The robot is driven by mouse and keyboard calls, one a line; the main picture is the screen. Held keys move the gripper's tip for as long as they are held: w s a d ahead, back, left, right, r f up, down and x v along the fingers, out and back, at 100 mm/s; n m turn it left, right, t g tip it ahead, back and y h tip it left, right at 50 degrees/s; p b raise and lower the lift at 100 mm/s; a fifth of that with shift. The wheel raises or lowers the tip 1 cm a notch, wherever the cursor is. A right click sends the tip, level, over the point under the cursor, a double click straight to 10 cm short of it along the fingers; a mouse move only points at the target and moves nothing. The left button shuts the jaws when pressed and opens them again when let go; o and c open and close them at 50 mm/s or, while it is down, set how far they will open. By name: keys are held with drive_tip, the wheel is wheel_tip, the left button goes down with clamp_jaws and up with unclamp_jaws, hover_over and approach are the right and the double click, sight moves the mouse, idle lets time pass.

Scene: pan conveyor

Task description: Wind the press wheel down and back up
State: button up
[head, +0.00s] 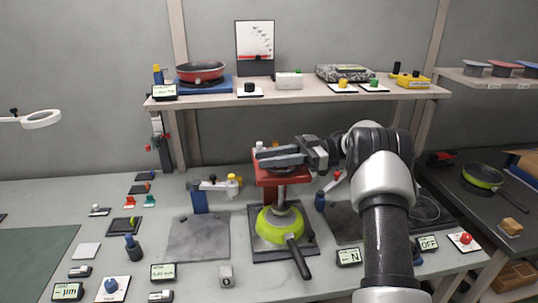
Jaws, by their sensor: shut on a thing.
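The press stands at the middle of the bench, with a red head (267,182) and a grey ram (282,200) below it. A green pan (270,228) with a dark handle sits on the press's dark base (258,254), under the ram. The ram's lower end is at the pan's middle; I cannot tell whether it touches. My gripper (285,158) is at the top of the press, where the wheel is largely hidden behind its fingers. It is shut on what appears to be the press wheel. My arm comes in from the right and covers part of the bench.
A shelf (300,97) with a red pan (200,72) runs behind the press. A blue clamp-like fixture (199,197) stands to the left. Small displays, including one marked N (348,257), sit around the front. Another green pan (483,177) lies on the right-hand bench.

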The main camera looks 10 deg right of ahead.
drive_tip(key=shift+a+r, duration=0.1)
drive_tip(key=shift+r, duration=0.05)
idle(0.3)
drive_tip(key=o, duration=1.1)
drive_tip(key=shift+d, duration=0.2)
